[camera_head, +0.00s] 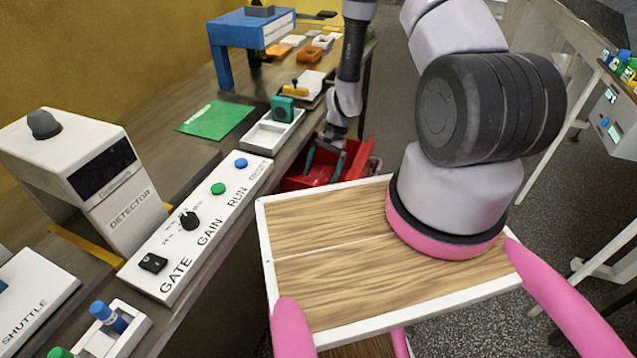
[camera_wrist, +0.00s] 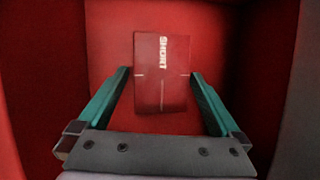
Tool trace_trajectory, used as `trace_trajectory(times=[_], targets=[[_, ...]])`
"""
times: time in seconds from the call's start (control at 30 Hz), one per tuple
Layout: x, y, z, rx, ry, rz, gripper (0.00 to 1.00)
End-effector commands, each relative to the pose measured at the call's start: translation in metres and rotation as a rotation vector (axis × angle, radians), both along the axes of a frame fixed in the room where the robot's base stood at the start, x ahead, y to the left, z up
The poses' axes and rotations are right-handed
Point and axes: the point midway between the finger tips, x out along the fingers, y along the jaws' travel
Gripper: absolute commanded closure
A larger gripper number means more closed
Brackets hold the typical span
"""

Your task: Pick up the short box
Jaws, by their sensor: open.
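The short box (camera_wrist: 162,72) is a flat-topped red block with the white word "SHORT" on it. In the wrist view it lies inside a red bin (camera_wrist: 240,45). My gripper (camera_wrist: 160,75) is open, with its teal fingers on the left and right of the box's lower part. I cannot tell whether the fingers reach down to the box's level. In the head view my gripper (camera_head: 325,160) points down into the red bin (camera_head: 357,162), beside the workbench. The box itself is not visible there.
The workbench (camera_head: 150,75) runs along the left, with a white control panel (camera_head: 205,215), a detector (camera_head: 85,170) and a white tray (camera_head: 272,130) near the bin. The bin's walls close around my gripper. A white-framed table (camera_head: 590,60) stands at right.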

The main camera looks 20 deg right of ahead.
Motion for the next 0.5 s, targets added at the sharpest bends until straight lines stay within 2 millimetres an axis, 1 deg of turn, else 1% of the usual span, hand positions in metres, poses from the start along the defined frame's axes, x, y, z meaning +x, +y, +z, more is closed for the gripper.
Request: trace_trajectory(times=[0.03,0.13,0.5], targets=[[-0.0014,0.0017,-0.0056,-0.001,0.001,0.000,0.00],[-0.0022,0.0038,-0.0106,0.000,0.000,-0.001,0.00],[-0.0022,0.0040,-0.0112,-0.001,-0.001,0.000,0.00]])
